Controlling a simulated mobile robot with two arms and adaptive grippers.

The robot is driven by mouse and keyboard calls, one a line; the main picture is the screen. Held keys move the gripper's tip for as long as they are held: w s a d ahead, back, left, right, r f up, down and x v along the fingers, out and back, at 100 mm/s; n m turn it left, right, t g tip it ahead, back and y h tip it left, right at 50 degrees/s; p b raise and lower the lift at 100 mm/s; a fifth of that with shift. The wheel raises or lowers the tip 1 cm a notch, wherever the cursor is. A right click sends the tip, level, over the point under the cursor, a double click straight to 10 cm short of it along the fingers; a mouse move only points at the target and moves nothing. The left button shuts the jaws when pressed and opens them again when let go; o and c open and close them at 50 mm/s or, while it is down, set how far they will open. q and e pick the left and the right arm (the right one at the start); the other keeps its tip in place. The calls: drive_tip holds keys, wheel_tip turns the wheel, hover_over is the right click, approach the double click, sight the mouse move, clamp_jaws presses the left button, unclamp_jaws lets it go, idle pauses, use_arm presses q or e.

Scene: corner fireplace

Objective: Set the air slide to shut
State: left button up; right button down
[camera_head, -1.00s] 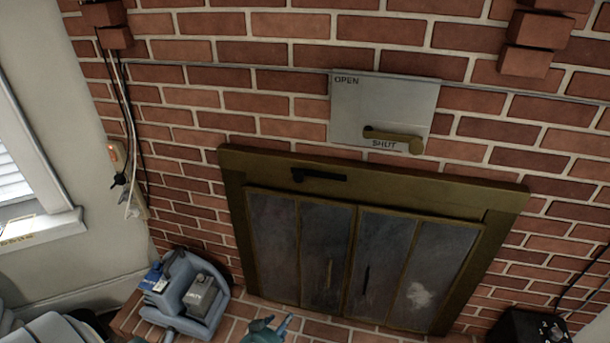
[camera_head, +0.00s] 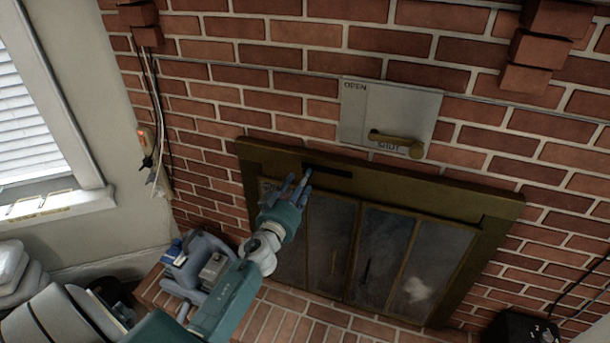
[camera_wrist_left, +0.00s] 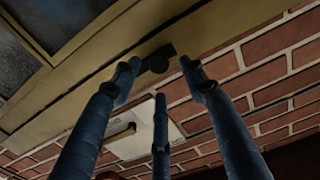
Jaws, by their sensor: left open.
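The air slide is a dark slot (camera_head: 334,172) in the brass top bar of the fireplace front. Its small dark tab at the slot's left end is covered by my fingers in the head view. In the wrist view a dark tab (camera_wrist_left: 158,59) on the brass bar shows between my fingertips. My left gripper (camera_head: 298,184) is open, its blue fingers pointing up at the slot's left end. In the wrist view its fingers (camera_wrist_left: 160,75) are spread around the tab; I cannot tell whether they touch it. My right gripper is not in view.
Above the bar, a grey plate (camera_head: 362,112) marked OPEN and SHUT carries a brass lever (camera_head: 396,140). Glass doors (camera_head: 381,245) lie below. A blue-grey container (camera_head: 190,268) stands on the brick hearth at left. A dark box (camera_head: 520,330) is at lower right.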

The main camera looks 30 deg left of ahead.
use_arm(q)
drive_tip(key=x, duration=0.3)
drive_tip(key=shift+w, duration=0.35)
clamp_jaws()
